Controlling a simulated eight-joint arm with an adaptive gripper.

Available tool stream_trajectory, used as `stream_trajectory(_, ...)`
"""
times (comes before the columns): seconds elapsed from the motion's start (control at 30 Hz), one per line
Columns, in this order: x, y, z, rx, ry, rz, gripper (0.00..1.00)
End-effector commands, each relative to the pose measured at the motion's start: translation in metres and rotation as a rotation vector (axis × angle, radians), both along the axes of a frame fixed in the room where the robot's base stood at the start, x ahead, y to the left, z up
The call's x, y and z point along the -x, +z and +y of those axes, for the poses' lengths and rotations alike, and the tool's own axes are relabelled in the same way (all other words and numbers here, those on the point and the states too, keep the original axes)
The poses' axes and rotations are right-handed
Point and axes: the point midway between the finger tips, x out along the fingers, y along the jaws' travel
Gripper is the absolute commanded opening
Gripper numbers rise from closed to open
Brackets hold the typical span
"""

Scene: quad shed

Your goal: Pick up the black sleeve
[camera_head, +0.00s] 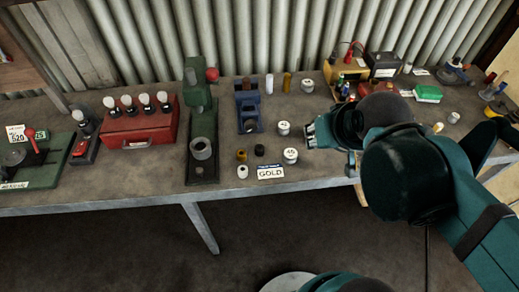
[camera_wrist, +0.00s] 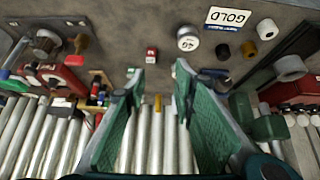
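The black sleeve (camera_head: 259,150) is a small dark cylinder standing on the bench. It is behind the GOLD card (camera_head: 270,172), with a brass-coloured sleeve (camera_head: 241,155) on its left and a white sleeve (camera_head: 242,171) nearer the front. In the wrist view the black sleeve (camera_wrist: 249,48) is at the upper right, beside the white sleeve (camera_wrist: 266,28) and the GOLD card (camera_wrist: 229,18). My gripper (camera_head: 308,135) is to the right of the black sleeve, apart from it. In the wrist view my gripper (camera_wrist: 158,85) has its two green-padded fingers spread, with nothing held between them.
Silver weights (camera_head: 290,156) stand between my gripper and the sleeves. A green press (camera_head: 202,130) and a blue vise-like tool (camera_head: 248,108) stand to the left and behind. A red box (camera_head: 138,125) is farther left. Corrugated metal wall backs the bench (camera_head: 330,168).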

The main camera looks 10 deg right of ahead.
Motion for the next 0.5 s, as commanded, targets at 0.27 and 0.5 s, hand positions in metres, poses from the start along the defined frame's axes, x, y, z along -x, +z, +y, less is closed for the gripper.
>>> stream_trajectory(0.27,-0.013,0.007,0.012,0.084,0.154,0.053,0.27)
stream_trajectory(0.5,-0.027,0.009,0.028,0.185,0.359,0.118,0.27)
